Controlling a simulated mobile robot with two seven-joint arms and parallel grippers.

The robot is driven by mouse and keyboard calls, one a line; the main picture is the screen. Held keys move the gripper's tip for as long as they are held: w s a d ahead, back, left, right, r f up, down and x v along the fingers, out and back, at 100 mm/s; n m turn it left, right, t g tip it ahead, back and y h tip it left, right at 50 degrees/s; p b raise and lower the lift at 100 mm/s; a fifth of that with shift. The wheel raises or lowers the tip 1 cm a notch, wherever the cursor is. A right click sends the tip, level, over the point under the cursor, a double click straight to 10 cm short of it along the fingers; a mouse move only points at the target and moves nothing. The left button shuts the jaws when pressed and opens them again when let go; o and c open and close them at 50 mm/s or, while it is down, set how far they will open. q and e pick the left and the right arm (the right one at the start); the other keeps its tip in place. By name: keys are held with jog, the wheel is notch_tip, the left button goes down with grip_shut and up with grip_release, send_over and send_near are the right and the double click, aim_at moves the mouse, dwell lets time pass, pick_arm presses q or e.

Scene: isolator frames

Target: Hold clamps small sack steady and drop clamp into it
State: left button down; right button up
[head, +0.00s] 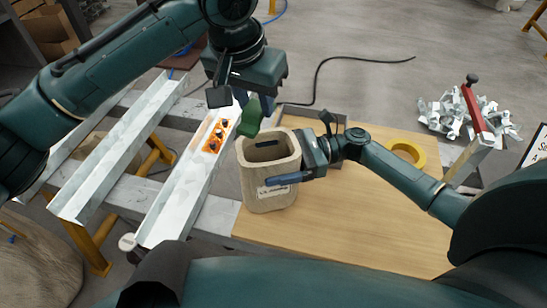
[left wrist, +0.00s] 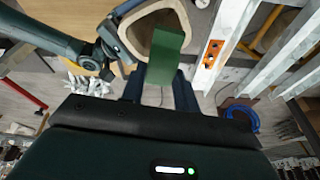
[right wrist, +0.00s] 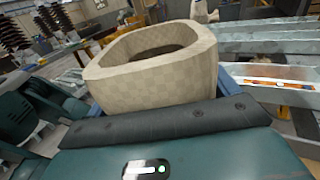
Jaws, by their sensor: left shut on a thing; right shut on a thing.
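The small sack (head: 268,185) is a beige, open-topped, box-like bag with a label, upright on the wooden board in the head view. My right gripper (head: 290,158) is shut on its sides from the right, with one blue finger along the front. The sack fills the middle of the right wrist view (right wrist: 155,80). My left gripper (head: 240,97) is shut on a green clamp (head: 250,116) and holds it near the sack's back-left rim. In the left wrist view the green clamp (left wrist: 167,50) overlaps the sack's opening (left wrist: 150,22). A dark strip shows inside the sack; I cannot tell what it is.
Yellow tape (head: 407,152) lies on the board (head: 350,225). The board's front is clear.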

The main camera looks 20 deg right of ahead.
aim_at(246, 129)
pick_arm(q)
jog(key=shift+f, duration=1.4)
jog(key=c, duration=1)
grip_release()
jog(key=shift+o, duration=0.2)
jog(key=v, duration=1.2)
